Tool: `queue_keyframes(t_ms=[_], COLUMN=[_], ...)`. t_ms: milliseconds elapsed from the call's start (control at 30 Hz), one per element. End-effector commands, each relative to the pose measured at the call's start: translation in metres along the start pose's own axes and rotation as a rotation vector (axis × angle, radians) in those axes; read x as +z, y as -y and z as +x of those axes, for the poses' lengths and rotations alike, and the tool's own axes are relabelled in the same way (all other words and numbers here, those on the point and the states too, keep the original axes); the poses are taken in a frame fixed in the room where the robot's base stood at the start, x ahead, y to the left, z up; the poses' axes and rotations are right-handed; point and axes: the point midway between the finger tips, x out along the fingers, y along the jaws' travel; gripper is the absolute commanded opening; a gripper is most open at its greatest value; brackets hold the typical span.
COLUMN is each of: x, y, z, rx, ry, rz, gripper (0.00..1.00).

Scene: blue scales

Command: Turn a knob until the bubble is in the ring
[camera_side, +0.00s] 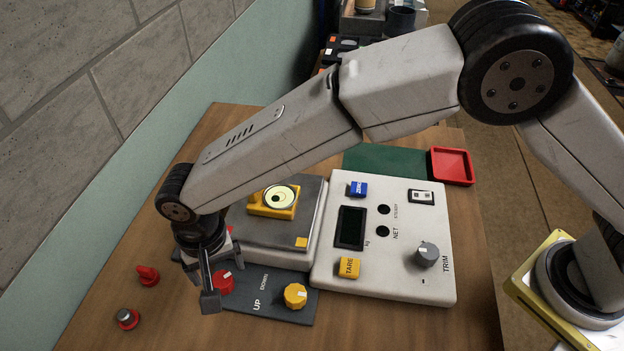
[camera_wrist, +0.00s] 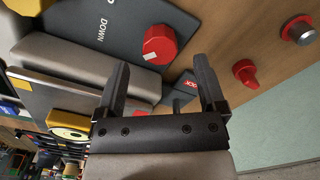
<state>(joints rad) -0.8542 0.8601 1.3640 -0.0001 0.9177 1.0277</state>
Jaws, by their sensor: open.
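The yellow bubble level (camera_side: 257,209) sits on the grey scale platform (camera_side: 285,236); its round pale vial shows a dark ring, but the bubble's place is too small to tell. It also shows in the wrist view (camera_wrist: 52,119). A red knob (camera_side: 224,283) and a yellow knob (camera_side: 295,295) stand on the dark plate (camera_side: 262,311) marked UP and DOWN. My gripper (camera_side: 217,280) is open beside the red knob. In the wrist view the red knob (camera_wrist: 158,44) lies beyond the open fingertips (camera_wrist: 161,66), with nothing held between them.
A white console (camera_side: 395,279) stands right of the platform, with a grey TRIM knob (camera_side: 427,254), blue ZERO button (camera_side: 358,189) and yellow TARE button (camera_side: 349,267). Two small red-based controls (camera_side: 148,276) (camera_side: 127,319) stand at the left. A red tray (camera_side: 470,179) lies behind. A wall borders the left.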

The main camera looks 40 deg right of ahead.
Motion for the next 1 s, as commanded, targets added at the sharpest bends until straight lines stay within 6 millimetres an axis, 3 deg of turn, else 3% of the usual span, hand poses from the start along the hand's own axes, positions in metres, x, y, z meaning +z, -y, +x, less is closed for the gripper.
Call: queue_keyframes(t_ms=[300,667,933,967,1000], x=[0.0,0.0,0.0,0.0,0.0], y=[0.0,0.0,0.0,0.0,0.0], z=[0.031,0.035,0.035,0.035,0.035], rx=[-0.001,-0.002,-0.002,-0.002,-0.002], ry=[-0.001,-0.001,-0.001,-0.001,-0.001], rz=[0.0,0.0,0.0,0.0,0.0], gripper=[0.89,0.89,0.07,0.0,0.0])
